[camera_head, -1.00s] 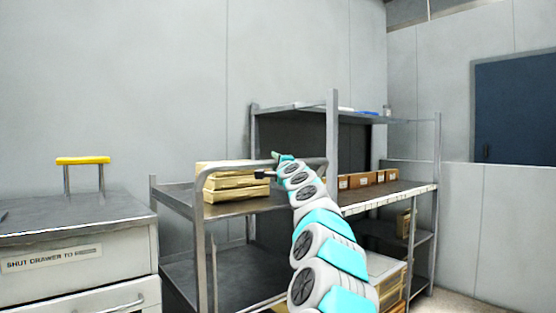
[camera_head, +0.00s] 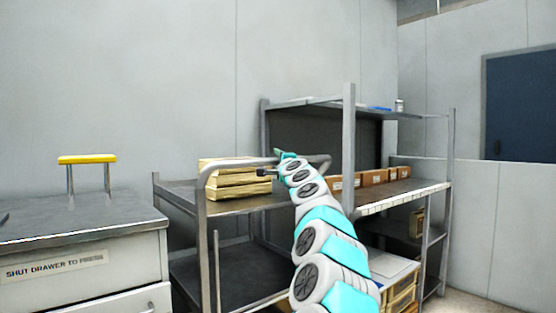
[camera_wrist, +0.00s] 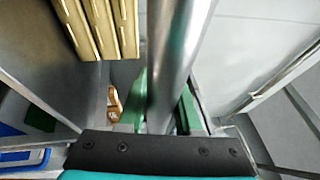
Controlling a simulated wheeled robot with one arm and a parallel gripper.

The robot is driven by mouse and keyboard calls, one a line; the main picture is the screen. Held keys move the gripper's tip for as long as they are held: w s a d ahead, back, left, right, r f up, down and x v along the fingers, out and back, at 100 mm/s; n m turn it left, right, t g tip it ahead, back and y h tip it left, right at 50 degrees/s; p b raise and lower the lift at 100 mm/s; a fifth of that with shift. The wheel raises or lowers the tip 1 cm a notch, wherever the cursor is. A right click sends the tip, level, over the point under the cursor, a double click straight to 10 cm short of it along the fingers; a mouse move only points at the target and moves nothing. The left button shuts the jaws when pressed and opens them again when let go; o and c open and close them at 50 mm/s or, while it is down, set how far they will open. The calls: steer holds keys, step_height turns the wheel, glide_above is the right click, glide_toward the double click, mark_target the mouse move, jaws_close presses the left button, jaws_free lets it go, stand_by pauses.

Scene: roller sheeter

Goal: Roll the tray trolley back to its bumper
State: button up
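The tray trolley (camera_head: 204,250) is a grey metal frame with dark shelves and a bent tube handle along its near top edge. My gripper (camera_head: 279,155) is at the handle's top bar in the head view. In the wrist view the bar (camera_wrist: 172,60) runs between the green fingers of my gripper (camera_wrist: 163,110), which sit close against both sides of it. A stack of pale trays (camera_head: 235,182) lies on the trolley's top shelf. I cannot make out the bumper in either view.
A cabinet (camera_head: 80,220) with a drawer and a yellow-topped handle (camera_head: 87,159) stands close at the left. A tall metal rack (camera_head: 349,150) with brown boxes (camera_head: 374,177) stands behind and right of the trolley. Open floor (camera_head: 458,303) shows at the lower right.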

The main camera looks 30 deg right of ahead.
steer(key=o, duration=0.4)
steer(key=shift+w, duration=0.15)
steer(key=shift+f, duration=0.1)
steer(key=shift+b+v, duration=0.95)
steer(key=shift+v, duration=2.95)
